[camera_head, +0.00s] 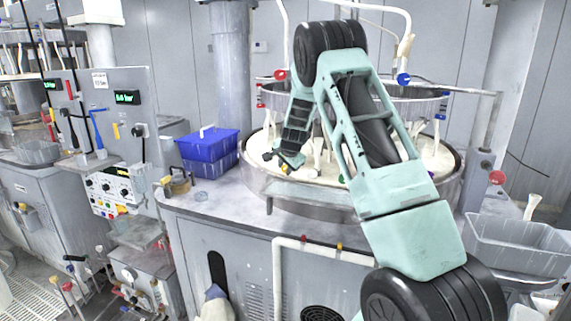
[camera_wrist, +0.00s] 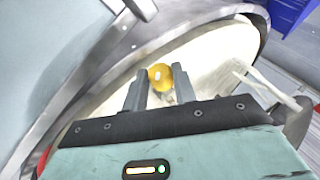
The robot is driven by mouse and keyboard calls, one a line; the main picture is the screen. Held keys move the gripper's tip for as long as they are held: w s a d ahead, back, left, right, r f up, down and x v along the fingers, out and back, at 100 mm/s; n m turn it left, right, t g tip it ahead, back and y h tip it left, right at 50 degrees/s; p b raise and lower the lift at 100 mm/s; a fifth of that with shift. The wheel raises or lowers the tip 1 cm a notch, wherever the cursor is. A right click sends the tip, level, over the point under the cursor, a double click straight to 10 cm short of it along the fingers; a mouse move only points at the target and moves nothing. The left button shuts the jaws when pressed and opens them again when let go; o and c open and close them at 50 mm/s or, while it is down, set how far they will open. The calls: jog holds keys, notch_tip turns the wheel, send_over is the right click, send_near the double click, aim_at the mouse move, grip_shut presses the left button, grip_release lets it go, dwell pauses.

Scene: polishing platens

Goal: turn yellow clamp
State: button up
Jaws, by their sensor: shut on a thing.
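The yellow clamp (camera_wrist: 160,76) shows in the wrist view as a rounded orange-yellow piece with a small pale mark. It sits at the tips of my gripper (camera_wrist: 162,90), whose two dark fingers are shut on it. Its lower part is hidden between the fingers. In the head view my gripper (camera_head: 278,163) hangs over the left part of the round cream platen (camera_head: 258,173). The clamp cannot be made out there.
A metal rim (camera_wrist: 75,97) surrounds the platen. White upright fittings (camera_head: 318,153) stand close to my gripper. Blue bins (camera_head: 208,152) and a brass-coloured piece (camera_head: 177,185) sit on the bench to the left. A clear grey bin (camera_head: 515,245) stands at right.

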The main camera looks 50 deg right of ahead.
jog(key=r+g+p, duration=0.1)
jog(key=p, duration=0.3)
jog(key=shift+w+a, duration=0.1)
jog(key=shift+w, duration=0.05)
jog(key=g+p, duration=0.2)
jog(key=p, duration=0.1)
jog(key=shift+w+f+n+p, duration=0.1)
jog(key=shift+w+n+p, duration=0.1)
jog(key=shift+n+p, duration=0.2)
jog(key=shift+w+f+g+p, duration=0.2)
jog(key=shift+g+p, duration=0.4)
jog(key=shift+g, duration=0.4)
jog(key=shift+w+n+g, duration=0.1)
jog(key=shift+n+g, duration=0.3)
jog(key=shift+g, duration=0.5)
jog(key=shift+h, duration=0.3)
jog(key=o, duration=1)
